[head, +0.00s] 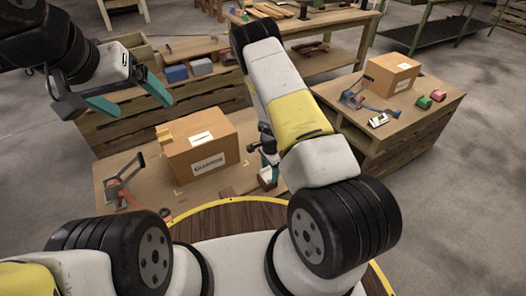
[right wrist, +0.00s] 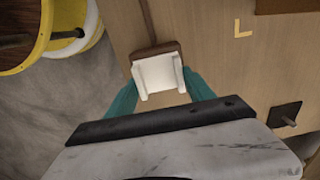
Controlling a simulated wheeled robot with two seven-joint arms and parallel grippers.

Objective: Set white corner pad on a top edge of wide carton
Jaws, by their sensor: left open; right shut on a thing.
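The white corner pad (right wrist: 159,76) sits between the teal fingers of my right gripper (right wrist: 160,82) in the right wrist view. A brown block (right wrist: 154,50) lies right against or under its far side; I cannot tell which. In the head view the pad (head: 265,174) is small and partly hidden by my right arm, low and to the right of the wide carton (head: 212,160). The closed carton stands on the near table with a white label on top. A yellowish piece (head: 163,134) is at its left top edge. My left gripper (head: 144,108) is open and empty, above and left of the carton.
A red-grey tool (head: 122,186) lies left of the carton on the near table (head: 150,195). A right-hand table holds another carton (head: 391,73), a similar tool, and green and red pieces. Blue blocks (head: 176,73) sit on a bench behind.

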